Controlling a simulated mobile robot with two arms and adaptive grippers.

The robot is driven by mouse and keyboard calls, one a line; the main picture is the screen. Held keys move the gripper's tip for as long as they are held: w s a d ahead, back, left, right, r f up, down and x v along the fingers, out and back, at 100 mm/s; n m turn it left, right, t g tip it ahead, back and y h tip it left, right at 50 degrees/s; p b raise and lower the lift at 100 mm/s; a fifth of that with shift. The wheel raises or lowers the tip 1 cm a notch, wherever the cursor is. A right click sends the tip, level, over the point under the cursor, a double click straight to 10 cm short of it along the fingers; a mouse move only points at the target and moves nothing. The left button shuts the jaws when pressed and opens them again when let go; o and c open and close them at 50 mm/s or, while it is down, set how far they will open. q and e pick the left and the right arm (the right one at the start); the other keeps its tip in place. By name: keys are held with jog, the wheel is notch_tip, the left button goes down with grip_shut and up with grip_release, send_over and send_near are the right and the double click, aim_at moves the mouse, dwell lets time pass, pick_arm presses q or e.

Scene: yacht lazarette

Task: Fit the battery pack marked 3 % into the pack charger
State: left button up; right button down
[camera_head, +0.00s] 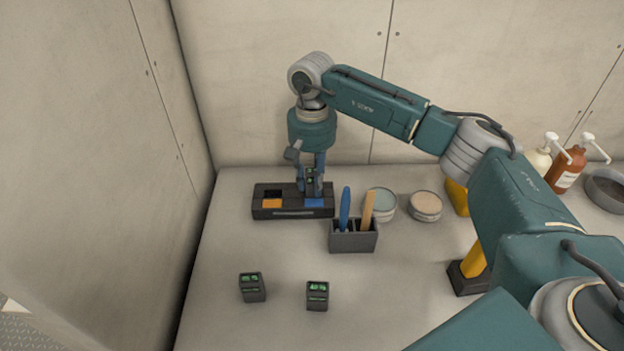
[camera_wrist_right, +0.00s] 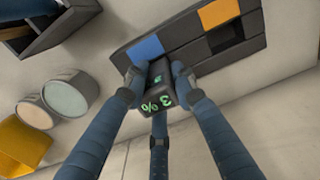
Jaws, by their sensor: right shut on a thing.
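The pack charger (camera_head: 293,213) is a long dark box at the back left of the bench, with an orange panel (camera_head: 272,203) and a blue panel (camera_head: 315,203). An open dark slot (camera_head: 273,193) lies behind the orange panel. My right gripper (camera_head: 311,178) points down over the blue side, shut on a dark battery pack. My left gripper is out of view.
Two other dark packs with green displays, one left (camera_head: 252,288) and one right (camera_head: 317,296), stand on the front bench. A grey holder (camera_head: 353,240) with blue and wooden handles stands just right of the charger. Two round tins (camera_head: 380,204) (camera_head: 426,206) are beyond it.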

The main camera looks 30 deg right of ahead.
aim_at(312, 171)
jog(key=shift+f+b, duration=0.35)
jog(key=shift+f, duration=0.25)
jog(key=c, duration=1.3)
grip_release()
jog(key=shift+c, duration=0.2)
notch_tip(312, 171, up, 12)
jog(key=shift+r, duration=0.1)
